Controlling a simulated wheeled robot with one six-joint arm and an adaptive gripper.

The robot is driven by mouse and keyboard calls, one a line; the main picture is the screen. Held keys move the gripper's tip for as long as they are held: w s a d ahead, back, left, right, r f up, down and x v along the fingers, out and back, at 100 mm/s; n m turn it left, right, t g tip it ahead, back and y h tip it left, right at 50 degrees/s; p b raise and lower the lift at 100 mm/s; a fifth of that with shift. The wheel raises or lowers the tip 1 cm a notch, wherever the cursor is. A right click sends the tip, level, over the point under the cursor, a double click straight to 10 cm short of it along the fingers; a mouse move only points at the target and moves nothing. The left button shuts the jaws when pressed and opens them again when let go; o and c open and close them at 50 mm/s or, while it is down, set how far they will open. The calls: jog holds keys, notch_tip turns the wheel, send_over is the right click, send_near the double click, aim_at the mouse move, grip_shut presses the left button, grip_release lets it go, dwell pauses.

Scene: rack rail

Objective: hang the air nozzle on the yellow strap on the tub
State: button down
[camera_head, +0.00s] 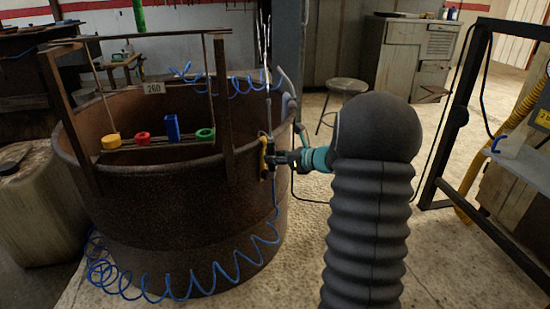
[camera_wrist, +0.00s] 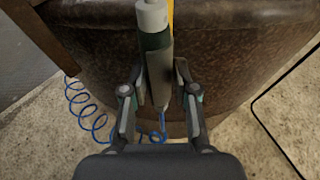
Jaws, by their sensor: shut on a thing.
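The rusty round tub (camera_head: 170,205) stands left of centre in the head view. A short yellow strap (camera_head: 263,152) hangs on its right outer wall; a strip of it also shows in the wrist view (camera_wrist: 171,12), just beyond the nozzle. My gripper (camera_head: 275,159) is beside the strap at the tub wall. In the wrist view my gripper (camera_wrist: 160,85) is shut on the air nozzle (camera_wrist: 156,55), which has a dark green body and a pale end. The head view does not show clearly whether nozzle and strap touch.
A blue coiled hose (camera_head: 215,275) hangs down the tub's front and shows below the nozzle in the wrist view. A wooden frame (camera_head: 222,110) and a board with coloured pieces (camera_head: 172,128) stand at the tub.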

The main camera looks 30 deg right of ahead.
jog(key=shift+f, duration=0.15)
jog(key=shift+f+b, duration=0.4)
jog(key=shift+b, duration=0.05)
jog(key=shift+f, duration=0.15)
jog(key=c, duration=0.8)
grip_release()
jog(key=v, duration=1.2)
jog(key=shift+n, duration=0.3)
